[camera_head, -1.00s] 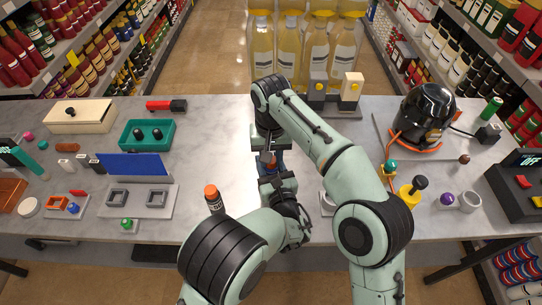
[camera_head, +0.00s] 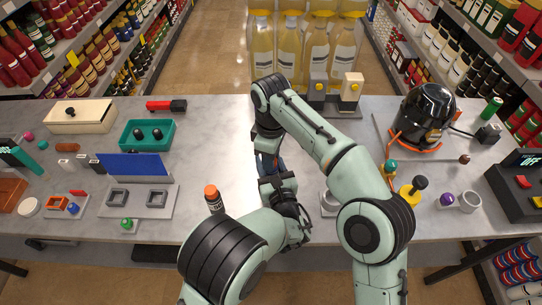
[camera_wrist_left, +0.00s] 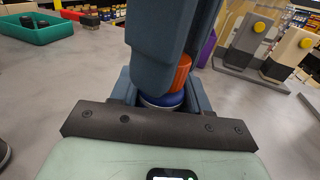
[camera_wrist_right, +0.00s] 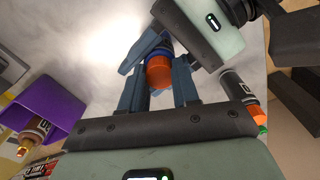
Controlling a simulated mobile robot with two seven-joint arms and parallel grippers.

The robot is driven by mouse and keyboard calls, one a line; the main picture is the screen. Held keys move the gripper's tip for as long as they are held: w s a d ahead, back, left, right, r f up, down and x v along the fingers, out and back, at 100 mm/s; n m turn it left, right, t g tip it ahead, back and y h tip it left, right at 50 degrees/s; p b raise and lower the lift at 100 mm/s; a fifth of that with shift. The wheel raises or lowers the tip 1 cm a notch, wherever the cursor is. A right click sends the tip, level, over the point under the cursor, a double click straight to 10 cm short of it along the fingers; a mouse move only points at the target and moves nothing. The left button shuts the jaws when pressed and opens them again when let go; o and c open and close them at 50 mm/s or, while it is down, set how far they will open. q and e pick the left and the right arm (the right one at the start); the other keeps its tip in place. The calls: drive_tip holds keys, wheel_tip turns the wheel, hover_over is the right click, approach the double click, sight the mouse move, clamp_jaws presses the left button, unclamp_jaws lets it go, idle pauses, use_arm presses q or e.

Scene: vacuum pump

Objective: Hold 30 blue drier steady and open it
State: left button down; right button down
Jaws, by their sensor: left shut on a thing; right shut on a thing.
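The drier shows its orange cap (camera_wrist_right: 158,72) and part of its blue body (camera_wrist_right: 164,47) in the right wrist view. In the left wrist view the cap (camera_wrist_left: 183,70) sits above the blue body (camera_wrist_left: 163,100), partly covered. My left gripper (camera_wrist_left: 163,92) is shut around the body from the near side. My right gripper (camera_wrist_right: 158,78) comes from above and is shut on the cap, one finger on each side. The cap appears to be still on the body. In the head view my right gripper (camera_head: 267,155) hides the drier.
A dark orange-capped bottle (camera_head: 213,199) stands left of my left arm. A purple container (camera_wrist_right: 50,108) shows in the right wrist view. Posts with yellow buttons (camera_head: 335,92) stand at the back, a black helmet-like object (camera_head: 426,115) to the right.

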drive_tip(key=shift+r, duration=0.2)
drive_tip(key=shift+r, duration=0.9)
drive_tip(key=shift+r, duration=2)
use_arm(q)
drive_tip(key=shift+c, duration=2.4)
unclamp_jaws()
